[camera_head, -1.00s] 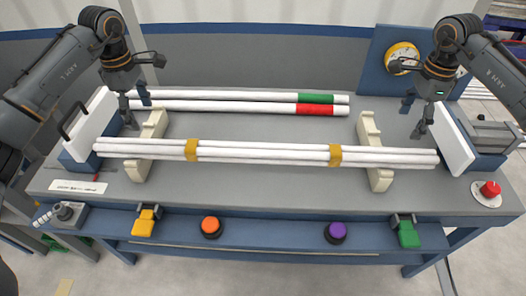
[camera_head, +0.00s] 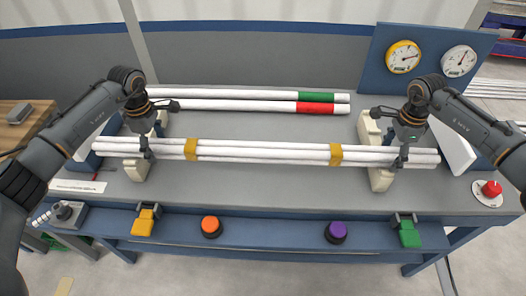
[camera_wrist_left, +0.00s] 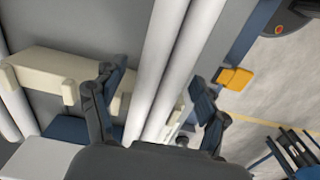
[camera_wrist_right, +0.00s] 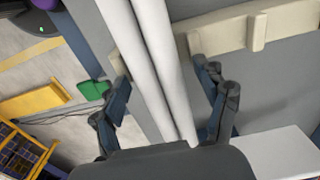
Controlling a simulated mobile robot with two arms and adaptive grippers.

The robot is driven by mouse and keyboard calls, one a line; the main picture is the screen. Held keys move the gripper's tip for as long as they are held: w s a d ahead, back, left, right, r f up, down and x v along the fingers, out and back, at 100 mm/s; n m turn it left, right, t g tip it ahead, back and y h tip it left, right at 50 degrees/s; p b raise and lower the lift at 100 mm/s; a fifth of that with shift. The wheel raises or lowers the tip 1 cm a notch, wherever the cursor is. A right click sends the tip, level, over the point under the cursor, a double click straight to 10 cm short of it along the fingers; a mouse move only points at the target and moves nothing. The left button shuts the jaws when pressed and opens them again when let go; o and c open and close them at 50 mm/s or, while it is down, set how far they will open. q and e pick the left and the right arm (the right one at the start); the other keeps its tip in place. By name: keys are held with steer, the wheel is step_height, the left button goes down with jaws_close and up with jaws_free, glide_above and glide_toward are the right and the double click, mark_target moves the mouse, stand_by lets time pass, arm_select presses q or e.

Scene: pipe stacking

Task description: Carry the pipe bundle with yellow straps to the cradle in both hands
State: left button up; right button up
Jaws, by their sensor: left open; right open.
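The white pipe bundle (camera_head: 265,151) with two yellow straps (camera_head: 190,149) lies across two cream cradle blocks (camera_head: 379,176) on the bench. My left gripper (camera_head: 148,150) is open at the bundle's left end. In the left wrist view its fingers (camera_wrist_left: 155,100) stand on either side of the white pipes (camera_wrist_left: 172,60). My right gripper (camera_head: 400,158) is open at the bundle's right end. In the right wrist view its fingers (camera_wrist_right: 165,100) stand on either side of the pipes (camera_wrist_right: 145,50). Whether the fingers touch the pipes I cannot tell.
Orange (camera_head: 211,226) and purple (camera_head: 337,232) buttons, yellow (camera_head: 144,222) and green (camera_head: 408,235) clamps line the front edge. A red knob (camera_head: 491,189) is at right. Gauges (camera_head: 403,56) stand behind.

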arm_select(q)
steer(key=shift+c, duration=0.2)
arm_select(e)
steer(key=shift+c, duration=0.2)
arm_select(q)
jaws_close()
arm_select(e)
jaws_close()
arm_select(q)
steer(key=shift+r, duration=0.1)
arm_select(e)
steer(key=shift+r, duration=0.1)
